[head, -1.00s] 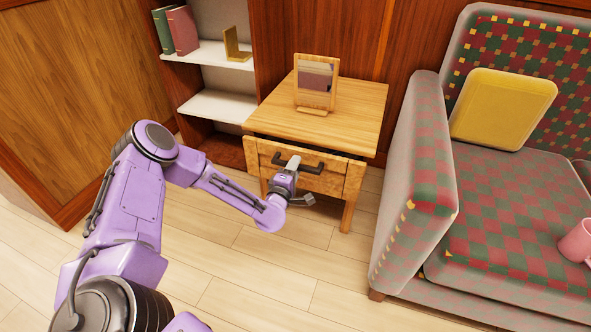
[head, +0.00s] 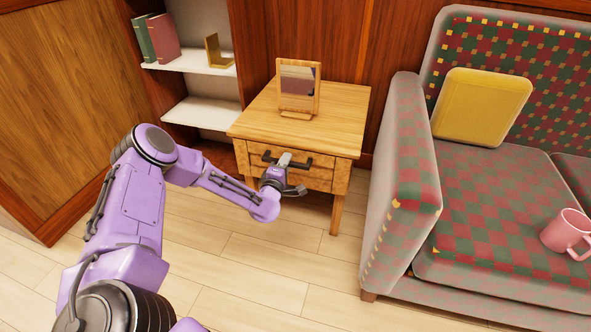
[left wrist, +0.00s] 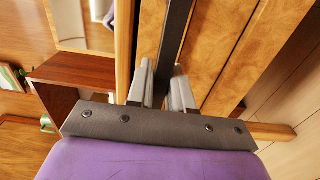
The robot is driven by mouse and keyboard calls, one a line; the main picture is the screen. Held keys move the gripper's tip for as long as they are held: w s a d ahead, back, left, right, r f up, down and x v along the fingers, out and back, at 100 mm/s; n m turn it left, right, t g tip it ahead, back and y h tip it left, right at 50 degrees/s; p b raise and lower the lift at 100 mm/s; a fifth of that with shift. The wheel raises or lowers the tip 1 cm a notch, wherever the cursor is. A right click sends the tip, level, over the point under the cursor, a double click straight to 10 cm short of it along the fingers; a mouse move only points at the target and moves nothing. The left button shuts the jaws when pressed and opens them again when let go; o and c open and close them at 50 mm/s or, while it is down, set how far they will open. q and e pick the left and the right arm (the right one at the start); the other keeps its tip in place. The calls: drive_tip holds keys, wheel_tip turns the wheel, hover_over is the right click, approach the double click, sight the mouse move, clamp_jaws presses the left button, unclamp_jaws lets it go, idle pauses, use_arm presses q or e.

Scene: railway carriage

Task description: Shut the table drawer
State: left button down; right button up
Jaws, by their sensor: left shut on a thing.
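The small wooden table (head: 342,112) stands against the panelled wall. Its drawer front (head: 318,180) sits between the front legs and looks about flush with the frame, with no open gap seen under the tabletop. The dark bar handle (head: 303,163) is on the drawer front. My left gripper (head: 284,159) is shut on the handle near its middle. In the left wrist view, the two grey fingers (left wrist: 162,82) stand on either side of the dark handle (left wrist: 176,35), with the wooden drawer front (left wrist: 208,45) behind it. My right gripper is not in view.
A mirror-like framed stand (head: 299,88) is on the tabletop. A shelf unit (head: 205,113) with books (head: 162,38) stands left of the table. A checked sofa (head: 400,170) with a pink mug (head: 566,231) is close on the right. The floor in front is clear.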

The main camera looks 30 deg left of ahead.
use_arm(q)
drive_tip(key=shift+s, duration=0.1)
drive_tip(key=c, duration=1.1)
unclamp_jaws()
drive_tip(key=p+v, duration=0.2)
drive_tip(key=v, duration=0.8)
drive_tip(key=shift+s+p, duration=0.3)
drive_tip(key=shift+p, duration=0.1)
